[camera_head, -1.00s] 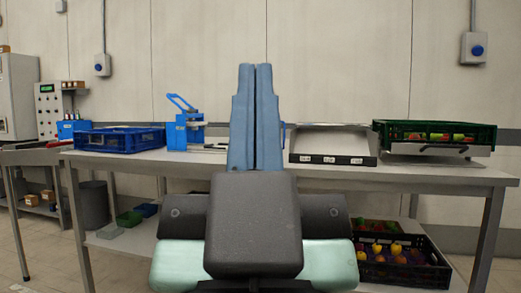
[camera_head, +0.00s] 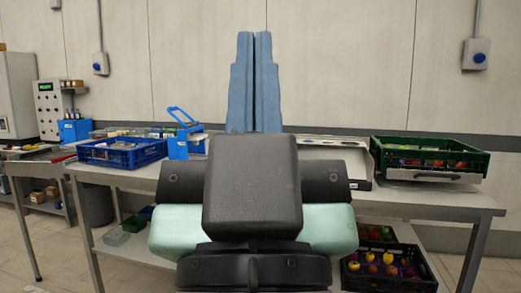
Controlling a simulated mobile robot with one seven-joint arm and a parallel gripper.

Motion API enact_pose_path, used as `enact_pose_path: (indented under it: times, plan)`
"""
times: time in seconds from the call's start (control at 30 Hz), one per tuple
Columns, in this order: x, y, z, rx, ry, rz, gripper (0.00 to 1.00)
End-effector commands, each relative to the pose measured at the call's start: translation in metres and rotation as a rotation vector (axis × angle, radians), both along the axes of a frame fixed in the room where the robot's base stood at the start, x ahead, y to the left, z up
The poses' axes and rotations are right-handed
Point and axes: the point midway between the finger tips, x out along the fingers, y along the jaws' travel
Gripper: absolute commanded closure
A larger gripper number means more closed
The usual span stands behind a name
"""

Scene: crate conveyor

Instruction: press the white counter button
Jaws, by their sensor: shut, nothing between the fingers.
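My gripper (camera_head: 254,40) has two long blue fingers pointing up in the middle of the view, side by side and shut with nothing between them. They stand out against the pale wall, above the back of the table in the picture. I cannot make out a white counter button. A blue device with a slanted handle (camera_head: 184,118) stands on the table left of my gripper, its right side partly hidden by my arm. A grey panel with a display and several small knobs (camera_head: 47,112) stands at the far left; its details are too small to tell.
A blue crate (camera_head: 121,153) sits on the table (camera_head: 430,197) at left. A green crate of produce (camera_head: 430,157) rests on a stand at right. A dark crate of fruit (camera_head: 388,268) is below. Blue wall buttons (camera_head: 475,56) are on both sides. My arm hides the table's middle.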

Motion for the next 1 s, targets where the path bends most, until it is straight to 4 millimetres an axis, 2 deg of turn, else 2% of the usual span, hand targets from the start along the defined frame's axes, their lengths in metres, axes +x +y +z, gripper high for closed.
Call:
enact_pose_path:
  times: [0.03, 0.6, 0.7, 0.8, 1.0]
  plan:
    - [0.0, 0.0, 0.036, 0.0, 0.0, 0.0, 1.0]
    - [0.0, 0.0, 0.223, 0.0, 0.0, 0.001, 1.0]
    - [0.0, 0.001, 0.245, 0.0, 0.0, 0.001, 1.0]
    - [0.0, 0.001, 0.255, 0.0, 0.0, 0.001, 1.0]
    - [0.0, 0.001, 0.254, 0.0, 0.001, 0.001, 1.0]
